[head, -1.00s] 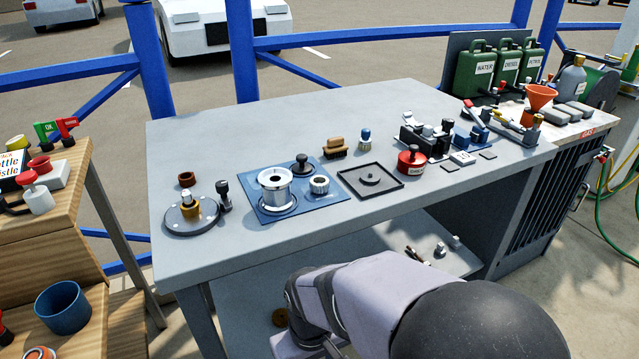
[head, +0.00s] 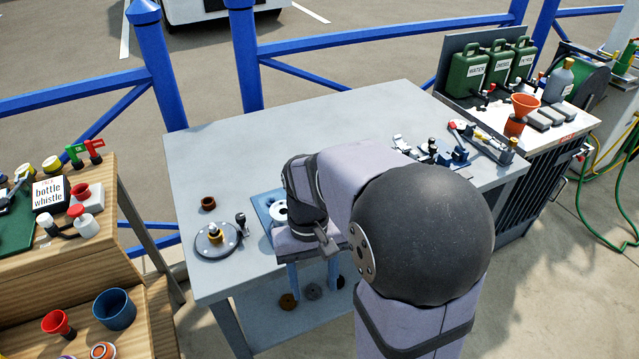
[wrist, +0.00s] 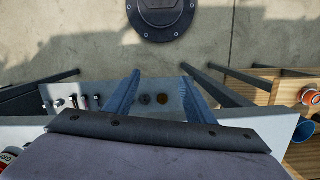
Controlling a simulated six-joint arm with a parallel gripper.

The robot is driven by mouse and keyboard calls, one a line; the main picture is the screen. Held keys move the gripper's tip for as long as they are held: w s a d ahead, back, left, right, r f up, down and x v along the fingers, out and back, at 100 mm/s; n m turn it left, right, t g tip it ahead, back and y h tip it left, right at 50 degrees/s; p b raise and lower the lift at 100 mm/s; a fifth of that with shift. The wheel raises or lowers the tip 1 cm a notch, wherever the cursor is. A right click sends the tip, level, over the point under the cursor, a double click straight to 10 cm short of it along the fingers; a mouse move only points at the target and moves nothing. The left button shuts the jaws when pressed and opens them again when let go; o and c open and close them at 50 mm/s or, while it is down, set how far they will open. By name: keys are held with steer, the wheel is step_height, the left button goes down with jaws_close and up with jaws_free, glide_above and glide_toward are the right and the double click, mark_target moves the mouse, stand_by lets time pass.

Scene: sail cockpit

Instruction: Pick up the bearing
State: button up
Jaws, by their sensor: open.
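My gripper (head: 313,272) hangs with its two blue fingers pointing down, just in front of the bench's front edge, open and empty. In the wrist view its fingers (wrist: 161,72) are spread, with the lower shelf between and beyond them. I cannot identify the bearing for certain. A brown ring (head: 208,203) lies on the bench top at the left, behind a round grey plate with a brass-coloured post (head: 215,239). My arm covers most of the blue mat (head: 262,199); part of a silver part (head: 279,211) shows on it. The pale ribbed ring seen there earlier is hidden.
The grey bench top (head: 240,140) is clear at the back. A dark knobbed part (head: 241,221) stands beside the round plate. Discs (head: 288,301) lie on the lower shelf. Wooden steps stand left; jerrycans (head: 468,72) and a funnel (head: 522,110) stand right.

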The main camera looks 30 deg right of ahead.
steer(key=w+d+r+m+t+p, duration=0.1)
steer(key=w+d+r+m+p, duration=0.35)
steer(key=w+r+p, duration=0.9)
steer(key=shift+w+d+f+m+t+p, duration=0.25)
steer(key=shift+d+f+m+p, duration=0.45)
steer(key=shift+p, duration=1.05)
steer(key=shift+w+d+f+m+t+p, duration=0.1)
steer(key=shift+w+d+f+m+p, duration=0.3)
steer(key=shift+d+p, duration=0.95)
steer(key=shift+s+a+f+p, duration=0.1)
steer(key=shift+f+p, duration=0.75)
steer(key=shift+f, duration=0.1)
steer(key=shift+s+a+f+p, duration=0.1)
steer(key=shift+f+p, duration=0.7)
steer(key=shift+f, duration=0.95)
steer(key=c, duration=1.2)
